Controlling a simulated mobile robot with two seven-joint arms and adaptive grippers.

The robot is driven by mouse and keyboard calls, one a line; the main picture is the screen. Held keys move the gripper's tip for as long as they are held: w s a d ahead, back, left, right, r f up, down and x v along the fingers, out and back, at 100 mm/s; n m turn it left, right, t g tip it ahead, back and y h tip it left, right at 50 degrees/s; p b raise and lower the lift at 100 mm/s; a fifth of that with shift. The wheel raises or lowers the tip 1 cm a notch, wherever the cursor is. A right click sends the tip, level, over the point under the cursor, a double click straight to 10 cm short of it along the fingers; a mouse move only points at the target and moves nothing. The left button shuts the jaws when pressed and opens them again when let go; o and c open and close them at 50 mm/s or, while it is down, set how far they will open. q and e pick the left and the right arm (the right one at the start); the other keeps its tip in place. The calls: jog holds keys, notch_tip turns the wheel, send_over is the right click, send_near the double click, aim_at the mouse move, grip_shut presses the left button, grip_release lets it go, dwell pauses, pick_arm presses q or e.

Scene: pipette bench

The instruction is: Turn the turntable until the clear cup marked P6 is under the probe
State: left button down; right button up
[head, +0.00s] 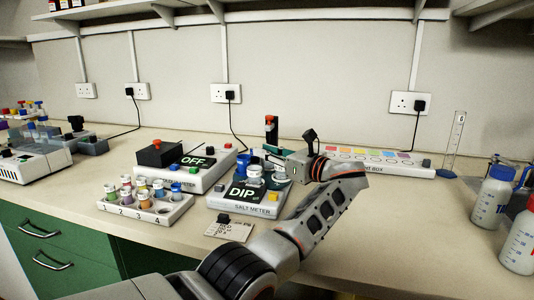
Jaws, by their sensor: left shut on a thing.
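The salt meter (247,205) stands at mid-bench and its display reads DIP. A dark upright post with a red top (271,129) rises behind it; I cannot tell if it carries the probe. A blue item (243,162) and a white-topped cup (254,173) are crowded at the meter's back. The turntable is mostly hidden there, and I cannot read any P6 mark. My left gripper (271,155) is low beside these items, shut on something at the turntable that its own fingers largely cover. My right gripper is not in view.
A rack of small jars (146,204) and a second meter reading OFF (196,168) stand to the left. A light box (377,161) and a measuring cylinder (454,145) stand behind on the right. Bottles (492,197) stand far right. Bare bench lies before them.

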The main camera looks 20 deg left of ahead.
pick_arm(q)
jog(key=c, duration=1.8)
grip_release()
jog(key=shift+c, duration=0.2)
jog(key=shift+d, duration=0.1)
jog(key=v, duration=0.7)
jog(key=shift+s+d, duration=0.1)
